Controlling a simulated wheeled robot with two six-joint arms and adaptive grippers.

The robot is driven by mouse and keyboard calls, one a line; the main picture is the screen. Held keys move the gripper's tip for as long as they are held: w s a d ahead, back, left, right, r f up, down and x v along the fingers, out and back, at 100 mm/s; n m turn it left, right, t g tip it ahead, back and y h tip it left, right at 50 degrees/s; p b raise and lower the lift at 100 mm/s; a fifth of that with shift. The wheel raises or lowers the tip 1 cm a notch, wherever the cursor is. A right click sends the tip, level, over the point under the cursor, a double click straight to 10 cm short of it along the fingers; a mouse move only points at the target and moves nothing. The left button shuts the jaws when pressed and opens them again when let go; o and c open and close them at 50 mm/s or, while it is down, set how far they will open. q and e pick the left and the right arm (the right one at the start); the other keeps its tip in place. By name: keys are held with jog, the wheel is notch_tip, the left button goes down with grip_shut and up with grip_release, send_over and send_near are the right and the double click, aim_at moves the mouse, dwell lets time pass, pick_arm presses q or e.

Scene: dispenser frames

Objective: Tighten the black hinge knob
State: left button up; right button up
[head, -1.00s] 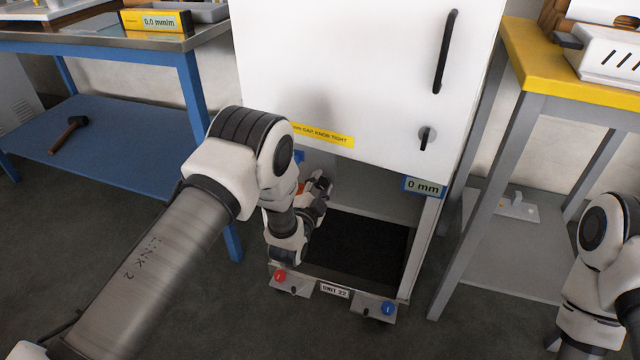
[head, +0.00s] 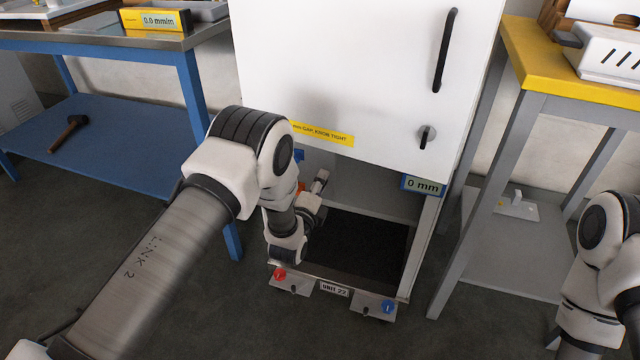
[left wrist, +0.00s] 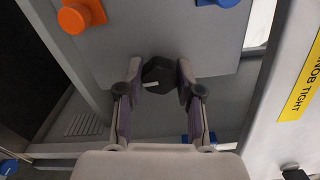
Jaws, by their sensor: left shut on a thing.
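In the left wrist view the black hinge knob (left wrist: 160,74) sits on a grey panel between my left gripper's two fingers. My left gripper (left wrist: 160,80) is shut on it, with a fingertip on either side. In the head view my left gripper (head: 320,181) reaches into the cabinet below the white door (head: 350,70); the knob is hidden there by my arm. A white mark shows on the knob's face. My right arm stands at the right edge of the head view, and its fingers are not clearly visible.
An orange knob (left wrist: 82,15) and a blue knob (left wrist: 218,2) are near the black one. The door carries a yellow label (head: 322,134). A display (head: 422,186) reads 0 mm. Red (head: 279,275) and blue (head: 387,307) knobs are at the cabinet's foot. Benches flank the cabinet.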

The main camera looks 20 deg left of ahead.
pick_arm(q)
jog(key=shift+m, duration=0.4)
jog(key=o, duration=1.2)
jog(key=shift+c, duration=0.2)
jog(key=s, duration=1.2)
jog(key=shift+a, duration=0.2)
